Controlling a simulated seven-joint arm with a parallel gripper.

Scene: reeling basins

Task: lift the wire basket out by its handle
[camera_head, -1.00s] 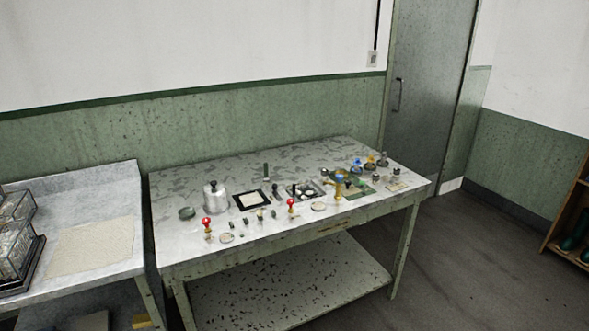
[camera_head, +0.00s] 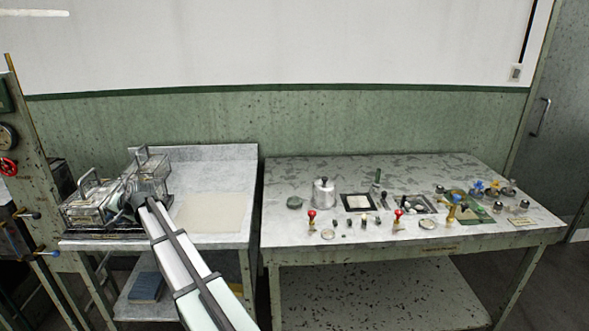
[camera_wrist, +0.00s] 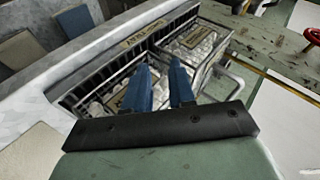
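Two wire baskets stand side by side on the table at left in the head view, the left basket (camera_head: 88,207) and the right basket (camera_head: 153,172). Each has a grey loop handle on top, one at the left (camera_head: 88,175) and one at the right (camera_head: 141,153). In the wrist view both baskets hold pale lumps and a tan label, one nearer (camera_wrist: 92,108) and one farther (camera_wrist: 200,42). A pale curved handle (camera_wrist: 238,82) shows right of my fingers. My gripper (camera_wrist: 162,65) has its two blue fingers apart over the baskets, with nothing seen held between them. Contact cannot be told.
A dark rack (camera_head: 105,236) lies under the baskets. A beige mat (camera_head: 212,214) lies to their right. A second table (camera_head: 300,165) at right carries a metal canister (camera_head: 324,194) and several small tools. A green machine frame with a red handwheel (camera_head: 8,167) stands at far left.

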